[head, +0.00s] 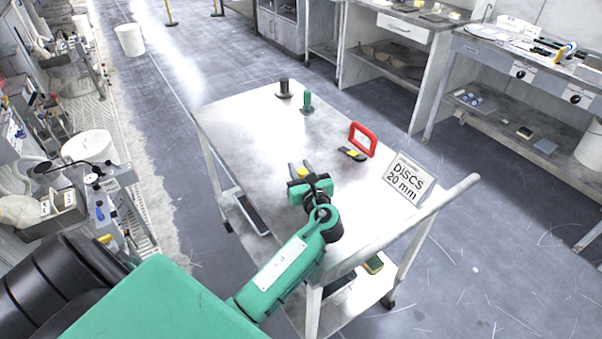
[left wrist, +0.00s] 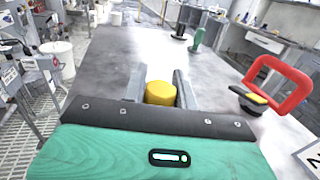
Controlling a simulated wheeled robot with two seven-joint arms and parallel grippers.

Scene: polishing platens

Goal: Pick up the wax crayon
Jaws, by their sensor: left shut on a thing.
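The wax crayon is most likely the yellow piece (left wrist: 160,93) with a blunt, faceted end that shows between my left gripper's fingers in the left wrist view. My left gripper (head: 303,171) is shut on it over the near part of the cart top (head: 262,140). In the head view only a little yellow shows at the fingers, and the gripper hides the rest. I cannot tell whether the crayon touches the cart top. My right gripper is in neither view.
On the cart, a black peg (head: 284,88) and a green peg (head: 307,103) stand at the far end. A red frame (head: 363,139), a black-and-yellow item (head: 352,154) and a "DISCS 20 mm" sign (head: 408,180) are to the right. The cart's left part is clear.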

